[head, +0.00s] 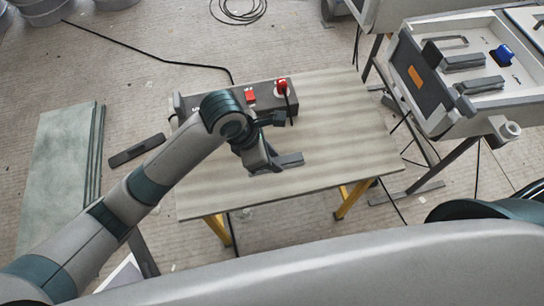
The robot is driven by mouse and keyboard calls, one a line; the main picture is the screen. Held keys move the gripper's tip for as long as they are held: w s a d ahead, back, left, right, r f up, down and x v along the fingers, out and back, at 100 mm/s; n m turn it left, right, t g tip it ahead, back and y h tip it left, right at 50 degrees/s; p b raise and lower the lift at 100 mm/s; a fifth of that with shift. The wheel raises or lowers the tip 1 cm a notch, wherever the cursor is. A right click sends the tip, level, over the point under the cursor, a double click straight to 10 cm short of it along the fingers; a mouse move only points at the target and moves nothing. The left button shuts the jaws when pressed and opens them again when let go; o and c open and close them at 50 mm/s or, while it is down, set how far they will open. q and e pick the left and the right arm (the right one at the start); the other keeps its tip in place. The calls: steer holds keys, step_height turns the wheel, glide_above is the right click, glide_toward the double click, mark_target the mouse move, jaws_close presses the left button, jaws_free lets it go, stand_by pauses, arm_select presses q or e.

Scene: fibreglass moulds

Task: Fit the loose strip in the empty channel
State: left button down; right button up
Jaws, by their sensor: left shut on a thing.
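My left gripper (262,158) is low over the table, with its fingers pointing down. It is shut on a short grey strip (290,160), which is at or just above the tabletop; I cannot tell if they touch. The gripper hides the strip's left part. At the upper right, a pale tilted case (490,30) holds two similar grey strips, one (463,62) above the other (480,85). Above them is a narrow outlined slot (445,42) that looks empty. My right gripper is out of view.
The wood-topped table (340,140) has yellow legs. A grey box (215,100) with a red switch (250,97) and a red plug (282,85) stands at its back edge. The case has a blue knob (504,53). Greenish sheets (60,160) and a dark bar (137,150) are left of the table.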

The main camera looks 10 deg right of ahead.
arm_select(q)
steer(key=a+r+m+g+y, duration=0.1)
steer(key=a+m+g+y, duration=0.3)
steer(key=a+m, duration=1.4)
steer(key=a, duration=1.1)
steer(key=shift+w+r+g, duration=0.2)
steer(key=shift+w+g, duration=0.05)
steer(key=shift+g, duration=0.05)
steer(key=shift+a, duration=0.1)
